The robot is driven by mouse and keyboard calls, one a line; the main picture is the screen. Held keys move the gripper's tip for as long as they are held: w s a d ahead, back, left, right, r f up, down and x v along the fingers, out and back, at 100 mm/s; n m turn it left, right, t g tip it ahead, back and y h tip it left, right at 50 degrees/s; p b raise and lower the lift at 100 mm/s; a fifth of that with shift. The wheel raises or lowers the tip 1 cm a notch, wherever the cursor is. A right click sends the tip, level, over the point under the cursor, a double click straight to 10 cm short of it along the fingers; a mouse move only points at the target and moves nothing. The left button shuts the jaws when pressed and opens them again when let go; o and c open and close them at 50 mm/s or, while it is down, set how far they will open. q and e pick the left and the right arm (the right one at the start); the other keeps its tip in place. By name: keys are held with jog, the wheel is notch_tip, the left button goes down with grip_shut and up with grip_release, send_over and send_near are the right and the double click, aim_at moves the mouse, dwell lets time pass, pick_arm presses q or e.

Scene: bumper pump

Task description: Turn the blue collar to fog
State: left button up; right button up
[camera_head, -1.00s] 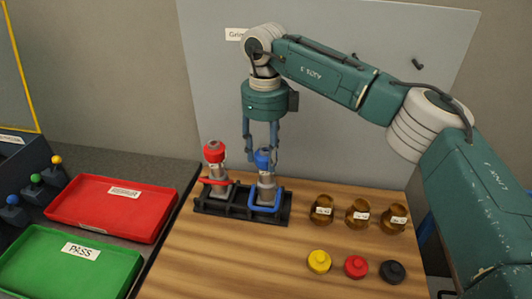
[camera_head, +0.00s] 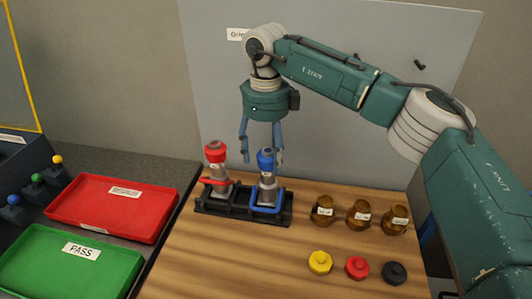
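A pump with a blue collar (camera_head: 265,161) at its top stands upright in the right place of a black rack (camera_head: 233,214), with a blue loop around its base. My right gripper (camera_head: 262,157) points down from above at this pump. Its two blue fingers are spread, one on each side of the blue collar in the picture, and a gap shows on the left. I cannot tell whether the right finger touches it. Any mark on the collar is too small to read. My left gripper is not in view.
A red-collared pump (camera_head: 216,155) stands close on the left in the same rack. Brown jars (camera_head: 358,213) and yellow, red and black caps (camera_head: 357,267) are on the right of the wooden table. Red (camera_head: 107,216) and green (camera_head: 45,271) trays lie left.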

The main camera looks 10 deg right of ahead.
notch_tip(320, 180, up, 12)
dwell(0.6)
